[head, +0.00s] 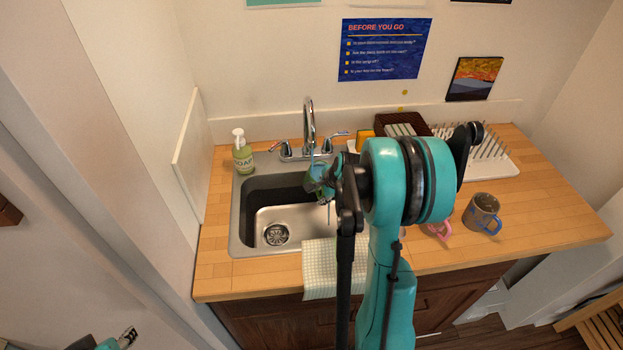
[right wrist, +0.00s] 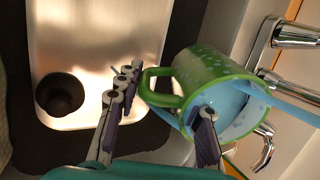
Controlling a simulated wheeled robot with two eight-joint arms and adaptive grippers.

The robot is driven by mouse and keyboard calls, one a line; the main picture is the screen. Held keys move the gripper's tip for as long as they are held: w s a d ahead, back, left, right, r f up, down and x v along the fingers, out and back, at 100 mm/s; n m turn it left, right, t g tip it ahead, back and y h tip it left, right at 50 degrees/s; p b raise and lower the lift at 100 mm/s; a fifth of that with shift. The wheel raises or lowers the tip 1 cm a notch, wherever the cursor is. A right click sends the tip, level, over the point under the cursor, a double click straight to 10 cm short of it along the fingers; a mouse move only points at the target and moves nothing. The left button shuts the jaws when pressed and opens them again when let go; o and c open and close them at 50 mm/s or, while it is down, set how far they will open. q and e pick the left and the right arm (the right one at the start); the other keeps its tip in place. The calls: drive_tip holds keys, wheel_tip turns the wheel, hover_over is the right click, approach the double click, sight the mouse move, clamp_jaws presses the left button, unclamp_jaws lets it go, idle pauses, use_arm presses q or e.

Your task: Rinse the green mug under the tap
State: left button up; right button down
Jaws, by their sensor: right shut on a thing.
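The green mug (right wrist: 215,82), with light dots and a pale blue inside, is tilted on its side in the right wrist view. In the head view it shows partly (head: 318,178) under the tap (head: 309,122), above the sink (head: 240,215). My right gripper (right wrist: 165,95) is shut on the mug, with one finger inside its mouth and the other outside near the handle. A pale blue stream (right wrist: 290,90) runs into the mug's mouth, and a thin blue streak shows below it in the head view. My left gripper (head: 128,337) is at the lower left, away from the sink.
A soap bottle (head: 242,155) stands left of the tap. A checked cloth (head: 334,267) hangs over the counter's front edge. A grey-brown mug (head: 481,212) and a partly hidden pink mug (head: 440,231) stand right. A white drying rack (head: 490,160) and dark basket (head: 402,124) are behind.

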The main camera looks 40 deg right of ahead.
drive_tip(key=s, duration=0.6)
drive_tip(key=shift+s+a, duration=0.3)
drive_tip(key=shift+s, duration=0.1)
drive_tip(key=shift+r, duration=0.1)
idle(1.3)
drive_tip(key=s+r+p, duration=0.2)
drive_tip(key=s+r, duration=0.2)
drive_tip(key=s, duration=0.1)
drive_tip(key=shift+a+p, duration=0.2)
drive_tip(key=shift+p, duration=0.2)
idle(0.4)
